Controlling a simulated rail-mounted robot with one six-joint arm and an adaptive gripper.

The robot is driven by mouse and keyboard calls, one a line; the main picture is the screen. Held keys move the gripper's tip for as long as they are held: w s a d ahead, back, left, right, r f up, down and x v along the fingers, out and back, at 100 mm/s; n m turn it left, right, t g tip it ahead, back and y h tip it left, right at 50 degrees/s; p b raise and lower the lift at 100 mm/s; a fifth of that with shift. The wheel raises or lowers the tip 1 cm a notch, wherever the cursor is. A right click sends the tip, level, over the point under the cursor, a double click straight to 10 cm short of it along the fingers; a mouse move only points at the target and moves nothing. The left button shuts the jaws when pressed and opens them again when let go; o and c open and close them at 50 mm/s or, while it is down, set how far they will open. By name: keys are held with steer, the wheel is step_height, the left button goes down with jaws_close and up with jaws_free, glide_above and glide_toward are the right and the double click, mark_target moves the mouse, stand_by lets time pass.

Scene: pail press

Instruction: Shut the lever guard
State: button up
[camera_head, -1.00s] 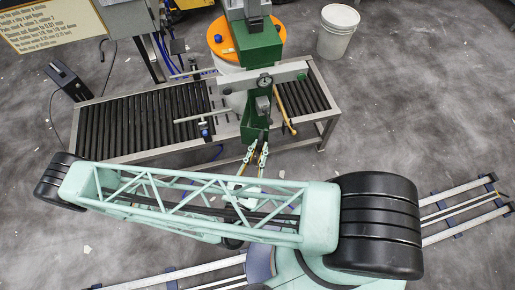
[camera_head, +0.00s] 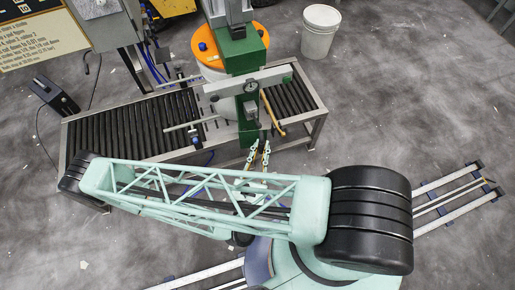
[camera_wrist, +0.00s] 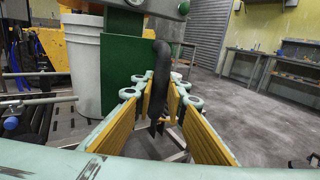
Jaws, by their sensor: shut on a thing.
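The green press (camera_head: 247,62) stands over the roller conveyor, with a pale crossbar (camera_head: 247,82) on its front. My gripper (camera_head: 261,145) is at the lower front of the press. In the wrist view, its yellow-padded fingers (camera_wrist: 158,97) stand on either side of a dark, curved bar (camera_wrist: 160,75), which hangs down beside the green column. The fingers are shut on this bar, though a gap seems to show near it. The bar may be the lever guard; I cannot tell for certain. Its contact with the pads is not clear.
A white pail with an orange lid (camera_head: 209,48) stands behind the press. The roller conveyor (camera_head: 125,125) runs left and right, with a pale rod (camera_head: 190,121) over it. A second white pail (camera_head: 320,30) stands on the floor.

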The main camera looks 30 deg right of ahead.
steer(key=shift+d, duration=1.05)
steer(key=o, duration=0.9)
steer(key=shift+s+a, duration=0.15)
steer(key=shift+a, duration=0.1)
steer(key=shift+v, duration=5.65)
steer(key=shift+s, duration=0.15)
